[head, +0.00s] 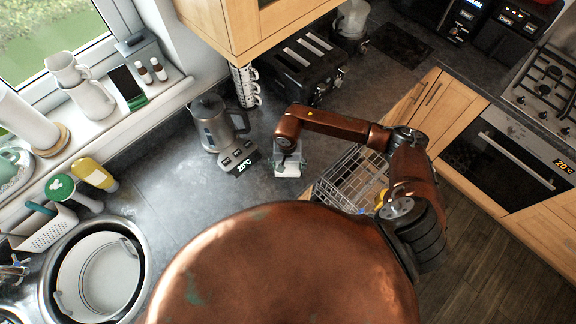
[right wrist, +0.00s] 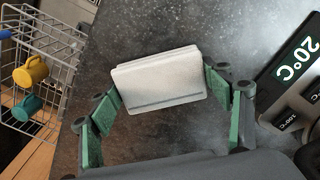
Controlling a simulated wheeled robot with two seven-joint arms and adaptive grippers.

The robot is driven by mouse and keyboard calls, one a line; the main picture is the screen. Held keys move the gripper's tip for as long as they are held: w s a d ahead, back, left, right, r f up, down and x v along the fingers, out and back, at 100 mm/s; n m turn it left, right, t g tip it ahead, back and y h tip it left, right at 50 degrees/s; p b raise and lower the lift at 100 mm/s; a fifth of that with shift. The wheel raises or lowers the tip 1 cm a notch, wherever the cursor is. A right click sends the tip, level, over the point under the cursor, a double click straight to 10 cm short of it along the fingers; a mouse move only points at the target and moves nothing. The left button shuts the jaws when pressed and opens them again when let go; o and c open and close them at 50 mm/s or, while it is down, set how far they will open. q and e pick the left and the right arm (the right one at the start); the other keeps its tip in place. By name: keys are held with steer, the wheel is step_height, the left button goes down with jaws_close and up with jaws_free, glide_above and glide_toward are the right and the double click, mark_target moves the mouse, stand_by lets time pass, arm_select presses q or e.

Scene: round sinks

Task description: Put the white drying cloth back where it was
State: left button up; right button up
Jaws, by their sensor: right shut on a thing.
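The white drying cloth (right wrist: 158,80) is folded into a flat block with a grey stripe near one edge. In the right wrist view it sits between the green-padded fingers of my right gripper (right wrist: 165,88), which is shut on it. In the head view the cloth (head: 287,170) shows below my right gripper (head: 289,159), over the dark worktop just right of the kettle base. I cannot tell whether it touches the worktop. My left gripper is not in view.
A kettle (head: 212,124) and its base reading 20°C (head: 240,160) stand close left of the cloth. A toaster (head: 304,68) is behind. A wire dish rack (head: 352,178) with cups is to the right. A round sink (head: 58,250) is front left; worktop between is clear.

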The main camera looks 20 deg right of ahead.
mark_target(287, 168)
steer(key=shift+f, duration=0.1)
steer(key=shift+f+b, duration=0.2)
steer(key=shift+b, duration=0.15)
steer(key=o, duration=1.1)
steer(key=shift+r, duration=0.1)
steer(key=shift+r+p, duration=0.2)
steer(key=shift+p, duration=0.15)
step_height(287, 168, up, 12)
steer(key=b, duration=0.3)
steer(key=shift+b, duration=0.3)
steer(key=shift+f, duration=0.1)
